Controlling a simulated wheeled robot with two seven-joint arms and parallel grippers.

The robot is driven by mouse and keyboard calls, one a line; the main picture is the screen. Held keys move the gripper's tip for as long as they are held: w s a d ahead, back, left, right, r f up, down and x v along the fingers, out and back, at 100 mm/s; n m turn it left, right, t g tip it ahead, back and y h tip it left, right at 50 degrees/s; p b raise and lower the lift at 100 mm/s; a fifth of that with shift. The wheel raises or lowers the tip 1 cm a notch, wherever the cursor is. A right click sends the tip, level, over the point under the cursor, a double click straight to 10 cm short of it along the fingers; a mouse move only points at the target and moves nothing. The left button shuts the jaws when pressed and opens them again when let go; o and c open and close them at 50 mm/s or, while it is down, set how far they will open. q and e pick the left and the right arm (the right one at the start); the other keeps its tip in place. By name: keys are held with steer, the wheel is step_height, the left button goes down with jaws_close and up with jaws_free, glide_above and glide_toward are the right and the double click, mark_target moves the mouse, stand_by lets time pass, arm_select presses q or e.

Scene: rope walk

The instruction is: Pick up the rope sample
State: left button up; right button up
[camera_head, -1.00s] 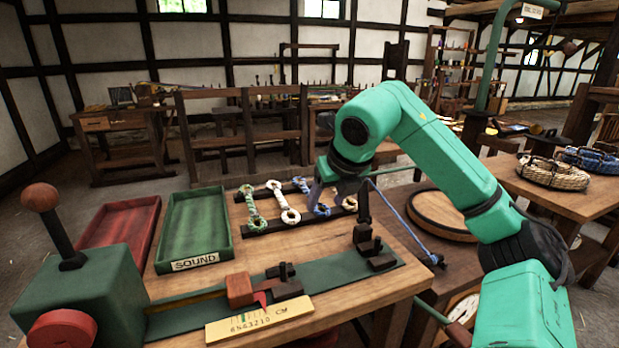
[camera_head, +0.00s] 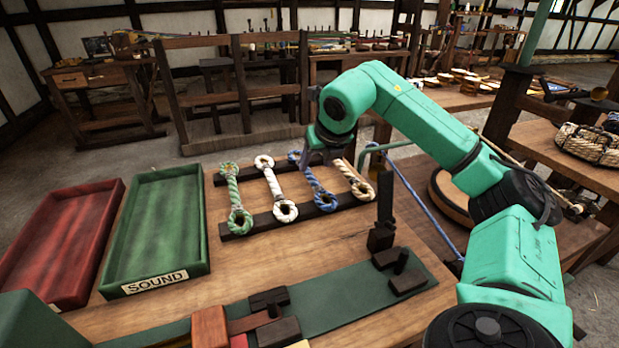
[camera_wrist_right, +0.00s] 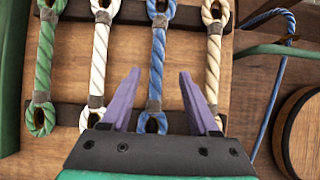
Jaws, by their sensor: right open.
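Several rope samples with looped ends lie side by side across two dark bars on the bench. From left they are green (camera_head: 234,197), white (camera_head: 275,188), blue (camera_head: 317,188) and cream (camera_head: 353,180). My right gripper (camera_head: 318,157) is over the far end of the blue sample and hides part of it. In the right wrist view the blue sample (camera_wrist_right: 157,65) runs between the spread purple fingers of my right gripper (camera_wrist_right: 160,92). The jaws are open and empty; their height above the rope is unclear. My left gripper is not in view.
A green tray (camera_head: 205,225) labelled SOUND and a red tray (camera_head: 119,195) stand left of the samples. A blue rope (camera_head: 425,205) runs to the right.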

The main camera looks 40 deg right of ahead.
mark_target(309, 172)
steer(key=x, duration=0.4)
steer(key=shift+w+a, duration=0.2)
steer(key=shift+w+d+f, duration=0.1)
steer(key=shift+w+f, duration=0.05)
steer(key=shift+f, duration=0.1)
steer(key=shift+r, duration=0.1)
jaws_close()
steer(key=shift+r, duration=0.1)
